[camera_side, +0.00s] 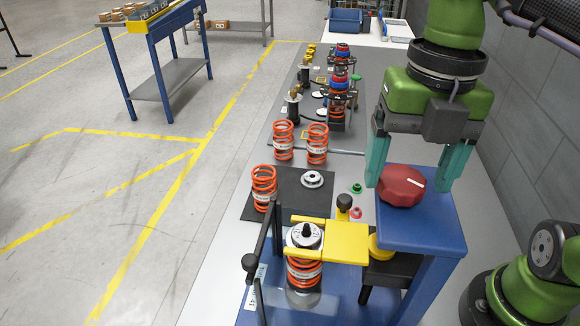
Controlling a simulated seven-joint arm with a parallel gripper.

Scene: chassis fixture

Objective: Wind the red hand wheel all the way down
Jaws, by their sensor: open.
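The red hand wheel (402,187) lies on top of the blue stand (450,222) at the right. It has a lobed rim and a white mark on its upper face. My gripper (408,185) is open above it, with one teal finger to the left of the wheel and one to the right. The finger tips reach about the height of the wheel; I cannot tell whether either touches it. The yellow press arm (340,241) extends left from the stand over an orange spring (304,270) with a grey cap (305,236) on top.
A black guard frame (262,235) stands at the front left of the fixture. Loose orange springs (264,186) and a metal disc (312,179) rest on a dark mat. Spring assemblies (340,88) stand farther back. A grey wall runs along the right.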

